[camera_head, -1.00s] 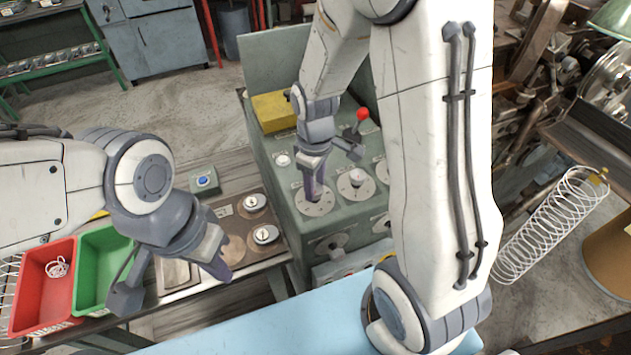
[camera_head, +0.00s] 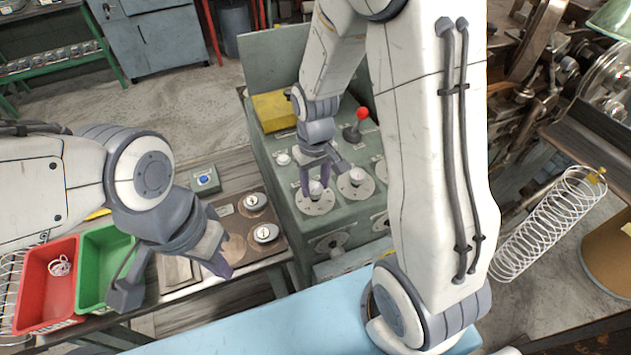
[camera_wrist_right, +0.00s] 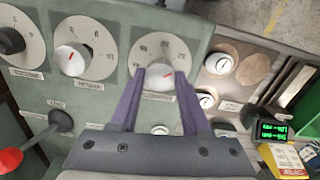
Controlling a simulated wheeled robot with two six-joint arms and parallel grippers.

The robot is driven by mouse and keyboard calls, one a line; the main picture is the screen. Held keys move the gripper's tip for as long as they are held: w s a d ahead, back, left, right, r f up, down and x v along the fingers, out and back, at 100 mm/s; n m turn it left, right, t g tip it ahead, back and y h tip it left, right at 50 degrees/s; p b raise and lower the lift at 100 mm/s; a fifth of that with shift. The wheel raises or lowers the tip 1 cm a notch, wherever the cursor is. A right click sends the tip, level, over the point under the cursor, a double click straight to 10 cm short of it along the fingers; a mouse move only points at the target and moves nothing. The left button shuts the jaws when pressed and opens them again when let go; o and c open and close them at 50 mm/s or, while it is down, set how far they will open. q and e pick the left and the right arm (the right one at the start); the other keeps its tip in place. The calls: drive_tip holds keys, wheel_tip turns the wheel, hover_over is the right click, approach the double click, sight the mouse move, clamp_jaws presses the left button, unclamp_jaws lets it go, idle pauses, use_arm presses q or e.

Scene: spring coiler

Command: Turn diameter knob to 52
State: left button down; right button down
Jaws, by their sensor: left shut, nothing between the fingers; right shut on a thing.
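A white knob (camera_head: 316,187) with a red pointer line stands on a round pale dial (camera_head: 316,206) of the green control panel. In the right wrist view this knob (camera_wrist_right: 160,76) sits between the purple fingertips, and the printed numbers around it are too small to read surely. My right gripper (camera_head: 314,184) comes down from above and is shut on the knob. Its fingers also show in the right wrist view (camera_wrist_right: 156,88). My left gripper (camera_head: 222,270) is shut and empty above the bench at the left, away from the panel.
A second dial knob (camera_head: 356,177) stands close right of the held one. A red-ball lever (camera_head: 362,114) and a yellow block (camera_head: 273,111) are behind. Red (camera_head: 27,292) and green (camera_head: 85,292) bins stand at left. The wrist view shows a lit green display (camera_wrist_right: 272,131).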

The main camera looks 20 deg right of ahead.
sight(315, 188)
idle(0.3)
drive_tip(key=shift+c, duration=1.8)
unclamp_jaws()
wheel_tip(315, 188, up, 11)
drive_tip(key=b, duration=0.1)
drive_tip(key=shift+f, duration=0.2)
